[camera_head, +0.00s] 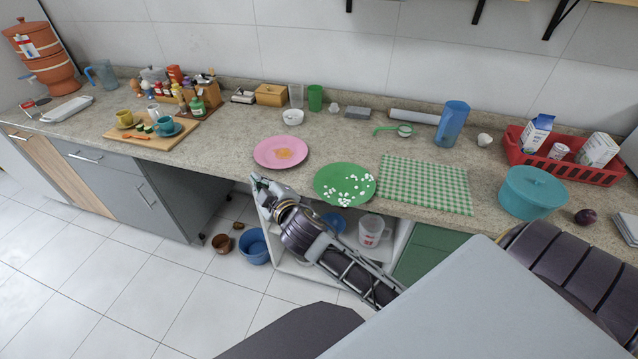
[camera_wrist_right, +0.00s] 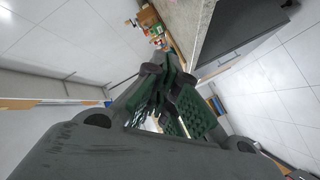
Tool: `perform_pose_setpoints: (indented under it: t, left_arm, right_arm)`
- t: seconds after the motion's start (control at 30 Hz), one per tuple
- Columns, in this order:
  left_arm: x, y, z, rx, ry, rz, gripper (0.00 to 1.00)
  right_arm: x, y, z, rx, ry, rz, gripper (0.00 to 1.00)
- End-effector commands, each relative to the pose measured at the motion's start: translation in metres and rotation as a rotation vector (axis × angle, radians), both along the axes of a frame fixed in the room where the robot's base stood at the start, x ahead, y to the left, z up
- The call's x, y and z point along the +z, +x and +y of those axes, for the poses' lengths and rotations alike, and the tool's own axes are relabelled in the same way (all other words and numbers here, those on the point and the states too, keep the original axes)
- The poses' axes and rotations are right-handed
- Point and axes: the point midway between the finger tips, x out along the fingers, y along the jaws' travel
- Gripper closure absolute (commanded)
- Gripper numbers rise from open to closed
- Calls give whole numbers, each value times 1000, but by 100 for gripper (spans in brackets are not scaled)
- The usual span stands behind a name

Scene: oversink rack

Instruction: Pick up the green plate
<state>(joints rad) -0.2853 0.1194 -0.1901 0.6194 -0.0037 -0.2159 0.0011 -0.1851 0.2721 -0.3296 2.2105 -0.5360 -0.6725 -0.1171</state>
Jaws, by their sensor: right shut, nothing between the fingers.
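The green plate (camera_head: 343,171) lies flat on the counter near its front edge, with several small white pieces scattered on it. My right gripper (camera_head: 257,181) is in front of the counter edge, left of the green plate and below the pink plate, apart from the green plate in the picture. In the right wrist view its fingers (camera_wrist_right: 167,92) are closed together with nothing between them. The green plate does not show in the wrist view. My left gripper is not in view.
A pink plate (camera_head: 267,156) with an orange-brown food item lies left of the green plate. A green checked cloth (camera_head: 425,186) lies to its right, then a teal pot (camera_head: 532,193) and a red rack (camera_head: 570,173). A blue pitcher (camera_head: 452,125) stands behind. Open shelves are below.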

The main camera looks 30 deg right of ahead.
Motion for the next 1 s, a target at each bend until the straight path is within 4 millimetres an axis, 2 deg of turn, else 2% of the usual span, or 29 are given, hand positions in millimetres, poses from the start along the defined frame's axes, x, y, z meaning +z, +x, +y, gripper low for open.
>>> perform_pose_setpoints:
  t: [0.03,0.2,0.5,0.7,0.87,1.0]
  left_arm:
    - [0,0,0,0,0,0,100]
    - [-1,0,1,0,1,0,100]
    - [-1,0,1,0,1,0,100]
    - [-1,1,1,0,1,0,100]
    - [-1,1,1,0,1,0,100]
    - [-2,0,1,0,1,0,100]
  right_arm:
    - [16,6,8,31,-38,-60,100]
    - [63,17,38,136,-168,-253,100]
    - [123,17,99,333,-409,-555,100]
    - [143,6,140,477,-584,-736,100]
    - [146,-5,171,600,-728,-863,100]
    - [141,-16,195,713,-858,-962,100]
